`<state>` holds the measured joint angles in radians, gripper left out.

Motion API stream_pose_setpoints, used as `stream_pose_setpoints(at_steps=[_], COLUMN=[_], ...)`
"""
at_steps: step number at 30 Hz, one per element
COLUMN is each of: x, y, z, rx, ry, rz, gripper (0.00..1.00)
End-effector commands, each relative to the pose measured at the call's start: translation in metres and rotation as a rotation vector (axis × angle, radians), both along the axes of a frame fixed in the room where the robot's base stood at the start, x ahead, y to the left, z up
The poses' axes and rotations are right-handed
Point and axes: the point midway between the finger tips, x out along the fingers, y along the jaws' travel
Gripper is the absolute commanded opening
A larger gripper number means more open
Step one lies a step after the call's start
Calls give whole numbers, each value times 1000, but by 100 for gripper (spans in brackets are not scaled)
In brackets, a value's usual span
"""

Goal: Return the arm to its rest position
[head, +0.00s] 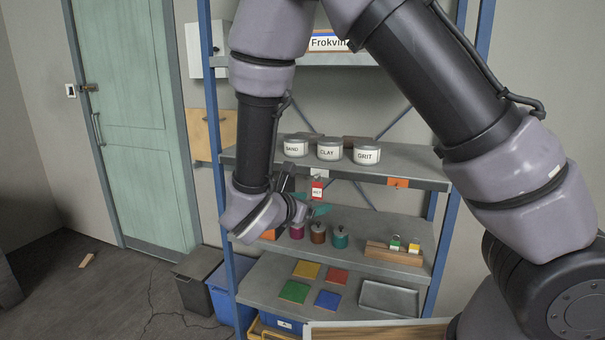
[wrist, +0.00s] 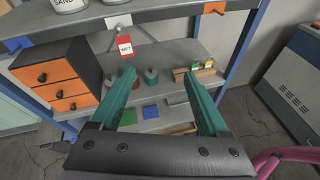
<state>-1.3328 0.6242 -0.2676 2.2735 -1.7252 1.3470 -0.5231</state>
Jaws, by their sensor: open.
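My gripper (head: 314,204) is at the end of my bent arm, at the left part of the blue-posted shelf unit (head: 400,180), near the middle shelf's height. In the wrist view its two teal fingers (wrist: 160,80) stand wide apart with nothing between them but a view of the shelves beyond. My arm crosses the upper part of the head view and hides part of the shelving and the sign.
Labelled tins (head: 330,149) stand on the upper shelf and a red tag (head: 317,190) hangs below it. Orange drawers (wrist: 60,92), small lidded pots (head: 340,237) and a wooden rack (head: 393,256) are on the middle shelf. Coloured squares (head: 335,276) lie below.

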Motion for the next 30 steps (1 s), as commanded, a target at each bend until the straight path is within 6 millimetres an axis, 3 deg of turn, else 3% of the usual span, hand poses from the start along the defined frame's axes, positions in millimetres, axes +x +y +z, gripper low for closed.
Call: stream_pose_setpoints(at_steps=[10, 18, 24, 30], x=[-1, -38, -71, -98], y=[-90, -176, -208, -222], z=[37, 83, 122, 171], rx=[349, 887, 1332, 1803], ry=[17, -45, -159, -325], rz=[-432, -1015, -1406, -1705], gripper=[78, 78, 78, 78])
